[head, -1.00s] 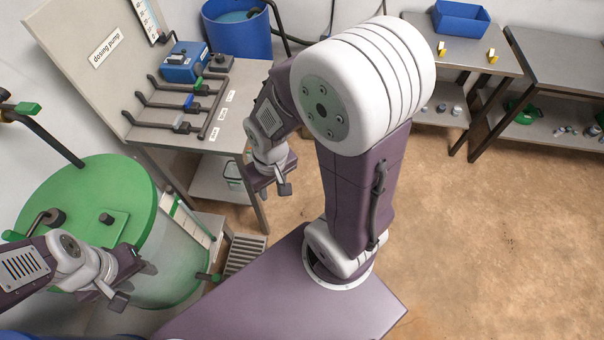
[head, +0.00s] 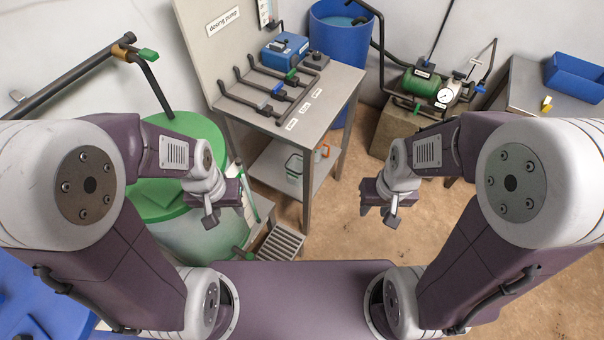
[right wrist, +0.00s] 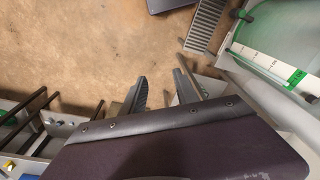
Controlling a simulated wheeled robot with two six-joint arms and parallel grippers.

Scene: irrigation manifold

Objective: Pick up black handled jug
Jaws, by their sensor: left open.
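A small clear jug (head: 294,167) stands on the lower shelf of the grey bench in the head view. Its handle is too small to make out, so I cannot tell if it is black. A second container with an orange handle (head: 321,152) stands just right of it. My left gripper (head: 230,213) is open and empty, in front of the green-lidded tank and left of the shelf. My right gripper (head: 378,212) is to the right of the bench, over the floor. In the right wrist view its two fingers (right wrist: 161,90) are apart with nothing between them.
The bench top (head: 338,88) carries pipes with valves and a blue dosing pump (head: 285,47). The green-lidded tank (head: 180,150) is at left. A floor grate (head: 282,243) lies before the bench. A green pump (head: 422,84) stands at back right. Brown floor (head: 335,225) is open.

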